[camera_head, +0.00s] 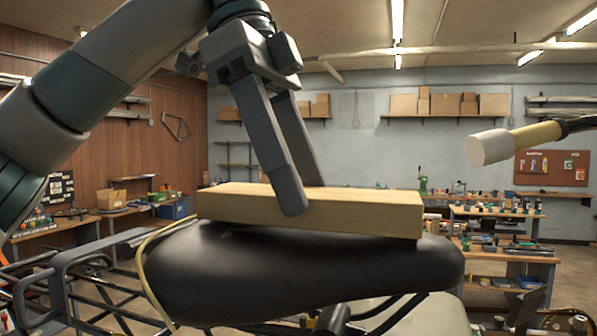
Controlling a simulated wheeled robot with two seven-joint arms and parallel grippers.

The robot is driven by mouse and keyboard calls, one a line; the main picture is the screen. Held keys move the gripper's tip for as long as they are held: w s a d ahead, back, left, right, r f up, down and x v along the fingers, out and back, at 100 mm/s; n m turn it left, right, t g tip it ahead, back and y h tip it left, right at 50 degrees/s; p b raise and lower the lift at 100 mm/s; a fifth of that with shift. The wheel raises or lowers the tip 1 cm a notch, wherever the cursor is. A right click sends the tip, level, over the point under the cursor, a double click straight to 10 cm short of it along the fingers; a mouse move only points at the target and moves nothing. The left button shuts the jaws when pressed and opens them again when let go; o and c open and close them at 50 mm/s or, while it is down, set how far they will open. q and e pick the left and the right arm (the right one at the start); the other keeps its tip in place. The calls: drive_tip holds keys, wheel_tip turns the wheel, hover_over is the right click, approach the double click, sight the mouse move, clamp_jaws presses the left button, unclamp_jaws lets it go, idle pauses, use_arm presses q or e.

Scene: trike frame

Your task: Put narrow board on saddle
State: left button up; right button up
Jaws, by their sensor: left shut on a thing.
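The narrow board (360,212) is a light wooden plank lying lengthwise, left to right, over the black saddle (300,270). Its underside is at the saddle's top; I cannot tell whether it rests fully on it. My left gripper (305,195) comes down from above and is shut on the board near its middle, one finger on the near face and the other behind. The far finger's tip is hidden behind the board. My right gripper is not in view.
A black tube frame (60,285) stands at the lower left. A handle with a pale round end (490,147) juts in from the right. Workbenches (505,255) with small parts stand behind to the right. The air above the board's right end is clear.

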use_arm(q)
drive_tip(key=shift+f, duration=0.1)
drive_tip(key=o, duration=1.2)
drive_tip(key=shift+r, duration=0.35)
drive_tip(key=v, duration=0.6)
drive_tip(key=shift+w+a, duration=0.1)
drive_tip(key=shift+v, duration=2.75)
